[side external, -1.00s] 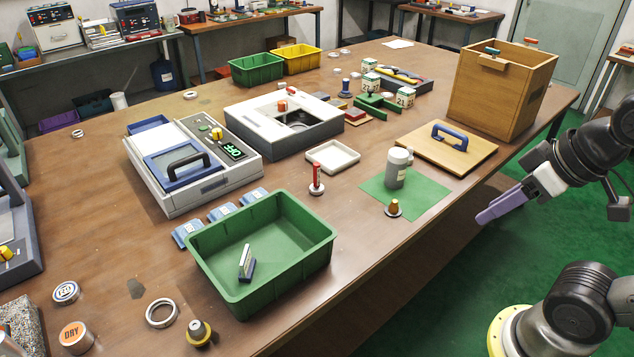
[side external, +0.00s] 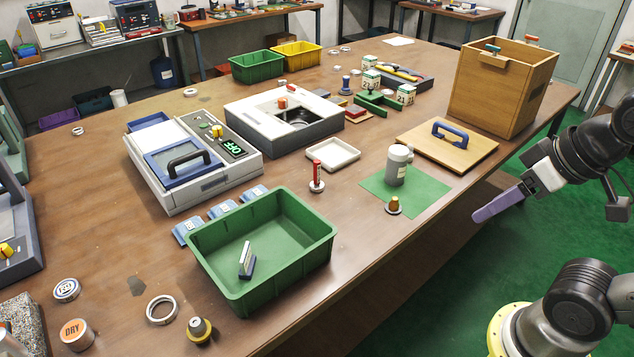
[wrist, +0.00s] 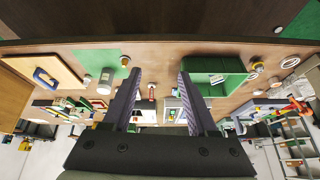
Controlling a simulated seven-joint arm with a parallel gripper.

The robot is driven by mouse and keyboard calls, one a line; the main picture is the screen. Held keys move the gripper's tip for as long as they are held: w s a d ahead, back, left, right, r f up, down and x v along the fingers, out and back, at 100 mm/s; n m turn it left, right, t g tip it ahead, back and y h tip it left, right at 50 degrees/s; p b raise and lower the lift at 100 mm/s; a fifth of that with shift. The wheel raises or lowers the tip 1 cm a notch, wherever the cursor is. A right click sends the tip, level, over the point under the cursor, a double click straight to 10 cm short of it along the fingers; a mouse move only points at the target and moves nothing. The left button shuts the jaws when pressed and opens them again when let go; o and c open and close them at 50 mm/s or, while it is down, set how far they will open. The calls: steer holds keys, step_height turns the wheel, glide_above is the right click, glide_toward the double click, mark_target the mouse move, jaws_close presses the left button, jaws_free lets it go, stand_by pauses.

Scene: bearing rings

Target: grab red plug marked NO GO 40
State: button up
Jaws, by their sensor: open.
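A slim red plug (side external: 316,174) stands upright on a round pale base on the brown table, just behind the green bin's right end. Its marking is too small to read. It also shows in the wrist view as a small red upright shape (wrist: 151,93) between my fingers' outlines, well beyond them. My gripper (side external: 478,215) has purple fingers and hangs off the table's right edge, far right of the plug. In the wrist view my gripper (wrist: 161,73) is open, its two fingers apart with nothing between them.
A large green bin (side external: 215,275) stands in front of the plug. A white tray (side external: 333,154) lies behind it. To its right are a brown-topped plug (side external: 393,205) and a grey bottle (side external: 397,168) on a green mat (side external: 432,192). A wooden box (side external: 500,90) stands at the back right.

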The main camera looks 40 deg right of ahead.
steer(key=w+a+r+m+t, duration=0.1)
steer(key=w+r+m+t, duration=0.1)
steer(key=w+r+m, duration=1)
steer(key=m+g+y, duration=0.2)
steer(key=m+g, duration=0.1)
steer(key=m, duration=1.6)
glide_above(314, 183)
steer(key=s+d, duration=0.1)
steer(key=s, duration=0.1)
steer(key=f, duration=3.1)
steer(key=shift+w+f, duration=0.1)
steer(key=shift+w, duration=0.1)
steer(key=shift+d+x, duration=0.15)
steer(key=shift+x, duration=1.3)
steer(key=shift+d+x, duration=0.15)
steer(key=shift+x, duration=1.3)
jaws_close()
